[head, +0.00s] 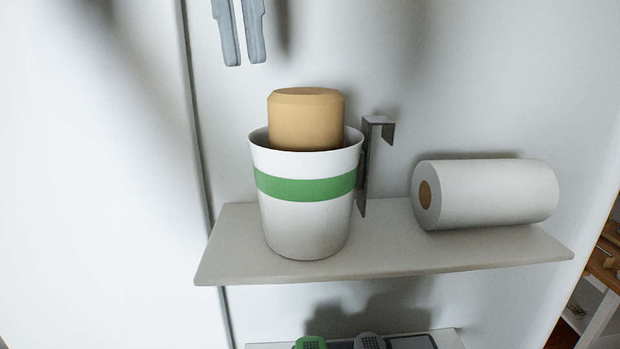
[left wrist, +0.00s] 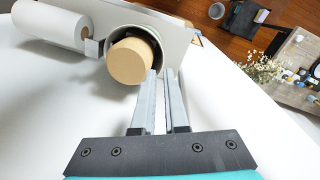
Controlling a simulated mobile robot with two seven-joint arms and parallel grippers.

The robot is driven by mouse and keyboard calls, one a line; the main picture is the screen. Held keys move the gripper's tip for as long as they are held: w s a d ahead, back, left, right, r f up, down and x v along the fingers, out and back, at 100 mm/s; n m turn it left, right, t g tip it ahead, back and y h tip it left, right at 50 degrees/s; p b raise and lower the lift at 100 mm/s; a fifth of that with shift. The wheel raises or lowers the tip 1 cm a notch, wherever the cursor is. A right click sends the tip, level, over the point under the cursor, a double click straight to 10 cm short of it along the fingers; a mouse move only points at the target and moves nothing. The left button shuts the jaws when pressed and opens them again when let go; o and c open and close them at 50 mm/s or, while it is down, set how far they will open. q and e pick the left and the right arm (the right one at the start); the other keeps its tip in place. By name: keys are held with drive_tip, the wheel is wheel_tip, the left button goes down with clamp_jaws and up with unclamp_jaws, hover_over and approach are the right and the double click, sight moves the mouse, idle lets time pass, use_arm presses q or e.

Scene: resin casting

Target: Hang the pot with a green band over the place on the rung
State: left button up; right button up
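The white pot with a green band (head: 306,215) stands upright on a shelf in the head view. A tan block with a chamfered top (head: 306,120) sits in it and sticks up above the rim. A dark hook (head: 378,121) rises at the pot's right side, its bent end pointing right. My left gripper (head: 240,62) is above and a little left of the pot, its two grey fingers pointing down with a narrow empty gap. In the left wrist view the fingertips (left wrist: 161,74) lie beside the tan block (left wrist: 131,61). My right gripper is not in view. No rung shows.
The grey shelf (head: 400,262) also bears a white paper roll (head: 490,192) on its side, right of the hook. Below, a lower surface holds a green item (head: 311,342) and grey items, partly cut off. A pale wall stands behind the shelf.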

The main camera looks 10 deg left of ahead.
sight(256, 141)
use_arm(q)
drive_tip(key=shift+w+d+f, duration=0.1)
drive_tip(key=shift+d+f, duration=0.05)
drive_tip(key=shift+f, duration=2.4)
drive_tip(key=shift+d+f, duration=0.1)
drive_tip(key=shift+f, duration=2.45)
drive_tip(key=shift+c, duration=0.3)
clamp_jaws()
drive_tip(key=shift+r, duration=0.2)
